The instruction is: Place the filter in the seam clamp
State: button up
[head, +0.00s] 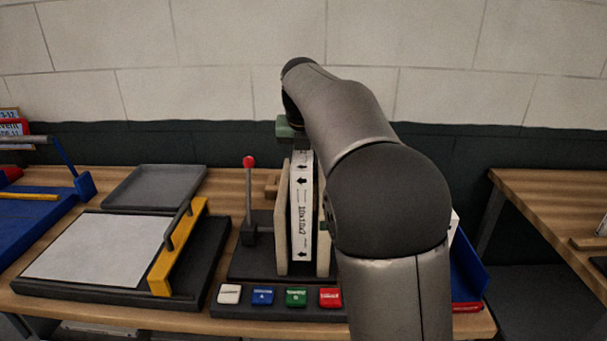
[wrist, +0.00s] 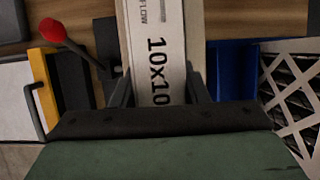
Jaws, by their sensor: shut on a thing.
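The filter (head: 302,212) is a slim white box with black arrows and printed size text. In the head view it stands upright between the two pale plates of the seam clamp (head: 282,232). The clamp has a dark base and a lever with a red knob (head: 249,162). In the wrist view the filter (wrist: 158,45) runs up the middle, and my gripper (wrist: 160,92) is shut on it, a finger on each side. The red knob (wrist: 52,30) shows at upper left. My arm covers the clamp's right side in the head view, and the filter's seating on the base is unclear.
A row of white, blue, green and red buttons (head: 296,297) lies in front of the clamp. A board with a white sheet and yellow bar (head: 180,247) is at left, with a grey tray (head: 155,187) behind. A blue bin (head: 467,262) and a lattice-faced filter (wrist: 291,88) are at right.

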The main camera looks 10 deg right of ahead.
jog(key=shift+f, duration=2.15)
jog(key=shift+f, duration=0.2)
jog(key=o, duration=1.3)
jog(key=v, duration=1.2)
jog(key=shift+r, duration=0.2)
